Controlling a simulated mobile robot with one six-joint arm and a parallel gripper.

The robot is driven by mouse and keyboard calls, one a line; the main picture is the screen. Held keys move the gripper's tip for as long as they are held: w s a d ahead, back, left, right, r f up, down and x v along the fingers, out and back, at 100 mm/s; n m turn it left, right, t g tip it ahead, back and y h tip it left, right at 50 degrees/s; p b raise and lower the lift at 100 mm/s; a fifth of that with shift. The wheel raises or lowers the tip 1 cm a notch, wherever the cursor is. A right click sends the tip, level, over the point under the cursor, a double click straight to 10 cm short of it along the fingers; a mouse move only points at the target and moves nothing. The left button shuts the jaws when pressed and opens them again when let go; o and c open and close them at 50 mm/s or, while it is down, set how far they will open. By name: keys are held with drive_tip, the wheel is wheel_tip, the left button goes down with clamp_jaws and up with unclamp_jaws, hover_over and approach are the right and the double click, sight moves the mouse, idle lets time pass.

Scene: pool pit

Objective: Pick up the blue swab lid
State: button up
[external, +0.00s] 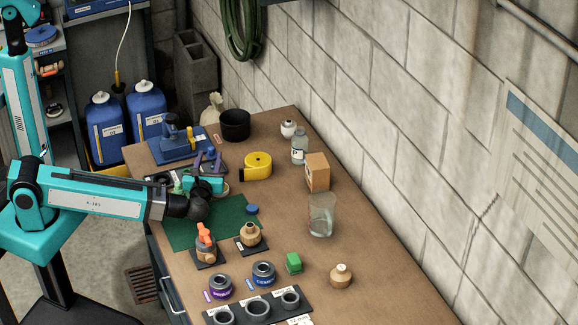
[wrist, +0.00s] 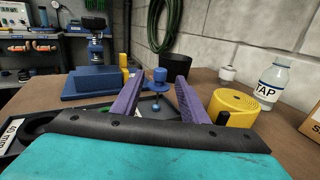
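My gripper (wrist: 159,80) has two purple fingers spread apart, with a gap on each side of the blue piece. In the external view my gripper (external: 209,158) is low over the table's left side, pointing away toward the back. The piece cannot be made out there. A separate flat blue cap (external: 252,209) lies by the green mat's right edge.
A yellow tape roll (external: 257,166) is close to the right of my gripper. A blue stand (external: 183,141) and a black pot (external: 235,125) are behind it. A clear bottle (external: 300,150), a box (external: 317,172) and a glass (external: 322,215) stand further right. Jars line the front.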

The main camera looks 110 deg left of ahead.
sight(211, 151)
drive_tip(key=p+x, duration=0.1)
drive_tip(key=x, duration=0.2)
drive_tip(key=shift+s+a+r+p, duration=0.1)
drive_tip(key=shift+a+r+p, duration=0.1)
drive_tip(key=shift+p, duration=0.15)
drive_tip(key=shift+s+a+f, duration=0.1)
drive_tip(key=shift+s+a, duration=0.1)
drive_tip(key=shift+a, duration=0.5)
clamp_jaws()
drive_tip(key=shift+r+b, duration=0.9)
drive_tip(key=shift+r, duration=4.1)
